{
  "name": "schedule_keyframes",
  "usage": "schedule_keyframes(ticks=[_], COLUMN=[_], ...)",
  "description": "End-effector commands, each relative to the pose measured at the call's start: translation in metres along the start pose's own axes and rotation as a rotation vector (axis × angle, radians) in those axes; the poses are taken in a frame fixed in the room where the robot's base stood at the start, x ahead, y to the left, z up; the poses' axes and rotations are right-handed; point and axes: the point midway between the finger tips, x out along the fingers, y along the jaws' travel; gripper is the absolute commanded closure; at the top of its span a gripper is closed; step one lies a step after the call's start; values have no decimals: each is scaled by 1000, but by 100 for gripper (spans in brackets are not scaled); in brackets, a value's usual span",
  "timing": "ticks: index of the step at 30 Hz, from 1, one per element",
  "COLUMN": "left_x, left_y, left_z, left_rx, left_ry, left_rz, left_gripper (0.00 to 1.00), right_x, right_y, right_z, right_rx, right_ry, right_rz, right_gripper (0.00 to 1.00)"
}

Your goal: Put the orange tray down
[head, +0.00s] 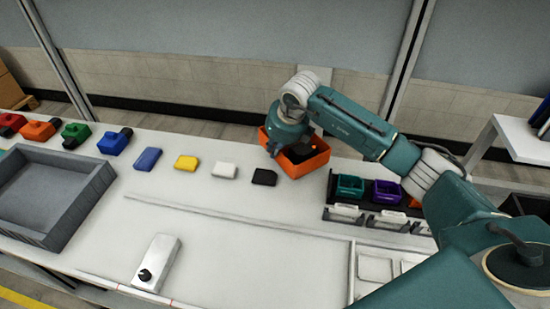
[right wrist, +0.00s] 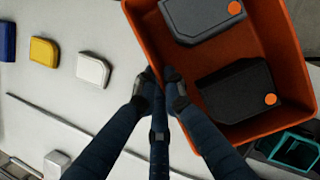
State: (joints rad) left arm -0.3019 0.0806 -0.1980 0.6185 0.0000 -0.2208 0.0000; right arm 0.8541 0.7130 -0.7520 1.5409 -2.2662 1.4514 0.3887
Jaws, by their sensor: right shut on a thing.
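The orange tray (head: 306,166) is at the back of the white table, right of the black block. In the right wrist view the tray (right wrist: 292,50) fills the upper right and holds two dark grey pieces with orange dots, one at the top (right wrist: 205,15) and one lower (right wrist: 238,92). My right gripper (head: 277,146) is shut on the tray's near-left wall; its fingertips (right wrist: 165,84) show at that wall in the wrist view. I cannot tell whether the tray's underside touches the table. My left gripper is not in view.
A row of blocks, blue (head: 147,159), yellow (head: 186,162), white (head: 224,171) and black (head: 263,177), lies left of the tray. A rack with teal (head: 350,187) and purple (head: 386,193) bins is to its right. A grey tray (head: 50,196) is at left. The table middle is clear.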

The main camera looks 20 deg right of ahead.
Motion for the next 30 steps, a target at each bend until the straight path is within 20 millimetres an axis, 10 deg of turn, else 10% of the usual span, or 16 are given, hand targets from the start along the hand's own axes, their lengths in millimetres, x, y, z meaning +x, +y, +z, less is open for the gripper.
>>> schedule_keyframes(ticks=[15, 30], left_x=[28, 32], left_y=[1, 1], left_z=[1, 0], left_rx=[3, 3], left_ry=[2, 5], left_rz=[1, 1], left_gripper=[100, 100], right_x=[-112, -146], right_y=[0, 0], right_z=[48, 60], right_rx=[0, -14], right_ry=[-8, -2], right_rz=[-2, 3], right_gripper=[100, 100])
